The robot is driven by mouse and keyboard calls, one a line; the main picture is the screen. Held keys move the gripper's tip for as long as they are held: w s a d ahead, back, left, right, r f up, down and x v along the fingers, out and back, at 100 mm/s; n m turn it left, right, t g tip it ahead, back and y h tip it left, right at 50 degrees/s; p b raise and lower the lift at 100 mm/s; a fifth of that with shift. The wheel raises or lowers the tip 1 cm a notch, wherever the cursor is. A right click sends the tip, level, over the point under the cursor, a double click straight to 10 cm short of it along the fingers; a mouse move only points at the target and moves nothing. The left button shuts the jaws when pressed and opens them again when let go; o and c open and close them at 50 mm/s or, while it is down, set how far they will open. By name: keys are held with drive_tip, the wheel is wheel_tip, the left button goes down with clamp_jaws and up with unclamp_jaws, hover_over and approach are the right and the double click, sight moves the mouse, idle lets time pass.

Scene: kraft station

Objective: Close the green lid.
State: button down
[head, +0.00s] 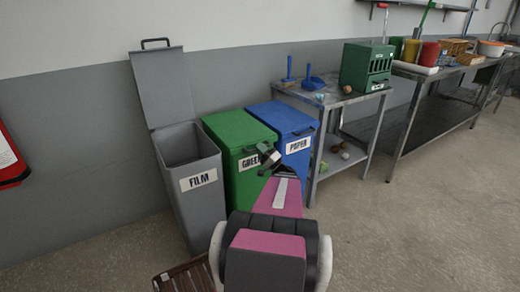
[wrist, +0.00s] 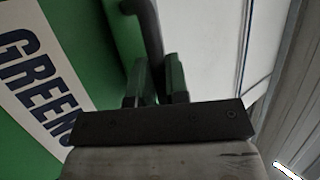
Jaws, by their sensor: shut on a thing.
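The green lid (head: 236,130) lies flat over the top of the green bin (head: 240,187), which carries a white GREEN label. My gripper (head: 267,152) is at the bin's upper front edge, and my arm covers part of the bin and label. In the wrist view my gripper (wrist: 156,80) is shut on the dark lid handle (wrist: 147,25), a curved bar. The fingers hide where they grip it. The label (wrist: 38,75) fills the left of that view.
A grey FILM bin (head: 190,205) with its lid (head: 162,90) raised stands at left. A blue PAPER bin (head: 284,119) with its lid down stands close at right. A metal table (head: 330,98) is beyond it. Floor at right front is clear.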

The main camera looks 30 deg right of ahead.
drive_tip(key=shift+w+f, duration=0.15)
drive_tip(key=shift+f, duration=0.25)
drive_tip(key=c, duration=1.2)
unclamp_jaws()
drive_tip(key=shift+d, duration=0.1)
drive_tip(key=shift+c, duration=0.2)
drive_tip(key=shift+o, duration=0.5)
drive_tip(key=shift+r, duration=0.1)
drive_tip(key=v, duration=1.1)
drive_tip(key=shift+r, duration=0.1)
